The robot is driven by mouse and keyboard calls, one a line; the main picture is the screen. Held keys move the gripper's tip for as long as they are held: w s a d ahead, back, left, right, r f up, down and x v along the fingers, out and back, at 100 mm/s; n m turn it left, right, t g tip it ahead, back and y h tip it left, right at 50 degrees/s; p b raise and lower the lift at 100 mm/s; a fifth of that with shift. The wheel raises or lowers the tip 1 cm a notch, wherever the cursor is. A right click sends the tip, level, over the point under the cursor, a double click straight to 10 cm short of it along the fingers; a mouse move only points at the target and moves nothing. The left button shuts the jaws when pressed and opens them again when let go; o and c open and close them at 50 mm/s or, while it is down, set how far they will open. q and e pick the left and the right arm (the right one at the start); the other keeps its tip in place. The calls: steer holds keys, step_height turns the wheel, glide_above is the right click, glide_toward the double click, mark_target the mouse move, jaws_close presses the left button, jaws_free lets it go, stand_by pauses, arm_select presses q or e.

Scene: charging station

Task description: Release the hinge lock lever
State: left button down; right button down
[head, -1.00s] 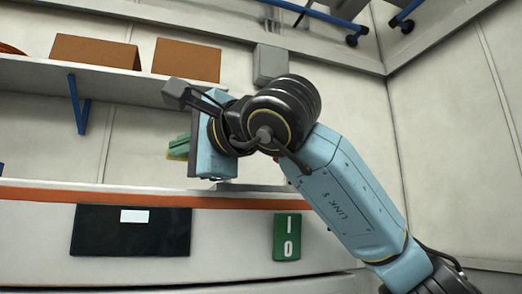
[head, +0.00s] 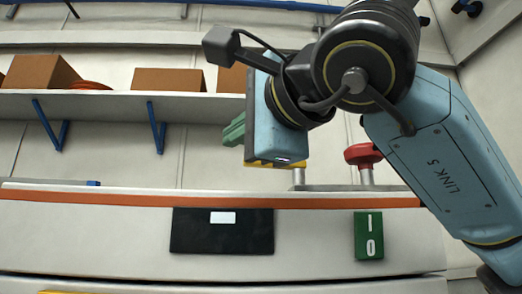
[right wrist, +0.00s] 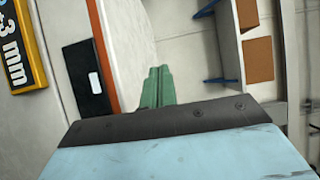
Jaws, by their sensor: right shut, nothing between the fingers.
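My right gripper (head: 233,130) is in front of the wall above the bench, its green fingers pointing left. Its fingers also show in the right wrist view (right wrist: 158,87), shut together with nothing between them. A red knob (head: 363,155) on a metal post stands on the bench to the right of the gripper, apart from the fingers. A yellow piece (head: 282,164) shows under the gripper body, mostly hidden by it. I cannot tell which of these, if any, is the hinge lock lever. My left gripper is not in view.
The bench front has an orange stripe (head: 120,197), a black panel (head: 195,232) with a white label, and a green switch plate (head: 368,236). A shelf (head: 95,107) with brown boxes (head: 168,79) runs along the wall. The bench top left of the gripper looks mostly clear.

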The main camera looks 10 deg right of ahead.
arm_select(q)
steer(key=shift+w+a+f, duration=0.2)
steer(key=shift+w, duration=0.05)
arm_select(e)
steer(key=s+a, duration=0.2)
steer(key=s, duration=0.1)
steer(key=shift+a, duration=0.15)
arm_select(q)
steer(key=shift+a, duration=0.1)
arm_select(e)
steer(key=shift+w, duration=0.1)
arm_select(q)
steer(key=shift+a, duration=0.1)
arm_select(e)
steer(key=shift+r, duration=0.1)
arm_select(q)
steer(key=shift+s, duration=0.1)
